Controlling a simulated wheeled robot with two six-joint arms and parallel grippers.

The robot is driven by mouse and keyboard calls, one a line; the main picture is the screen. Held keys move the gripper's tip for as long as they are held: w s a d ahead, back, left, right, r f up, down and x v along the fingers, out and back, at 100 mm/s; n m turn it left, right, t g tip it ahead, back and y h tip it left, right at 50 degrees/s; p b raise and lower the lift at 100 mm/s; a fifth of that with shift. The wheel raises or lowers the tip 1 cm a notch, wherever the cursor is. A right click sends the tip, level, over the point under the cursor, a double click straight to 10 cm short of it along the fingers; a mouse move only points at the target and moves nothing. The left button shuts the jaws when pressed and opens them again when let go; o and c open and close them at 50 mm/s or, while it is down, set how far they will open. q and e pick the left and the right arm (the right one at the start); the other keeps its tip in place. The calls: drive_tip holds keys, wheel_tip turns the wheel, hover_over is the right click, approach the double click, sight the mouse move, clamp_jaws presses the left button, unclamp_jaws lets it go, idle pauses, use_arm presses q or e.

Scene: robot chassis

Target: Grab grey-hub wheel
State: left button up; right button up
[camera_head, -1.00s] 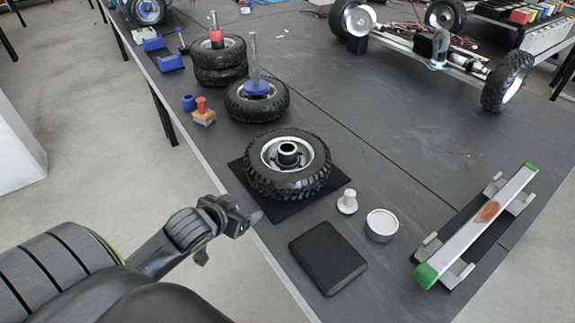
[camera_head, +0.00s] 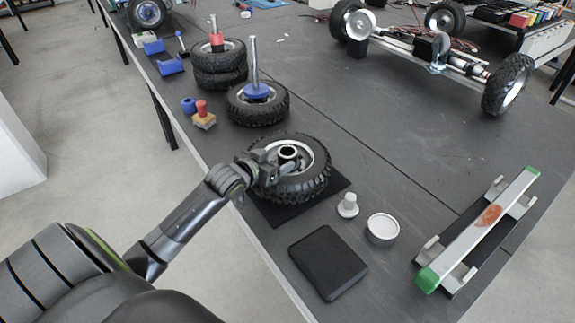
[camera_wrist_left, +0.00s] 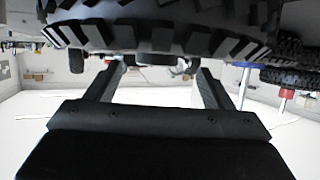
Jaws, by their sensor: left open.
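The grey-hub wheel (camera_head: 313,183) lies flat on a black mat (camera_head: 333,187) near the table's left edge, its black knobby tyre around a silver-grey rim and raised hub. My left gripper (camera_head: 268,168) is over the wheel's left side in the head view, hiding part of the tyre and rim. In the left wrist view the tyre tread (camera_wrist_left: 160,35) fills the top, and the two fingers (camera_wrist_left: 160,75) stand apart with nothing clearly between them. Whether the fingers touch the tyre cannot be told. My right gripper is not in view.
A wheel with a blue hub and post (camera_head: 257,103) and a stack of tyres with a red piece (camera_head: 220,66) stand behind. A white knob (camera_head: 348,205), a round tin (camera_head: 382,229), a black pad (camera_head: 328,262) and a green-ended bar (camera_head: 478,230) lie in front and right.

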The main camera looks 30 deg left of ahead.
sight(292, 149)
use_arm(q)
drive_tip(key=shift+x, duration=0.75)
drive_tip(key=x, duration=0.4)
drive_tip(key=shift+w+d+r, duration=0.2)
drive_tip(key=shift+r, duration=0.15)
drive_tip(key=shift+w+f, duration=0.25)
drive_tip(key=shift+w, duration=0.3)
clamp_jaws()
drive_tip(key=shift+w+r, duration=0.1)
drive_tip(key=shift+r, duration=0.2)
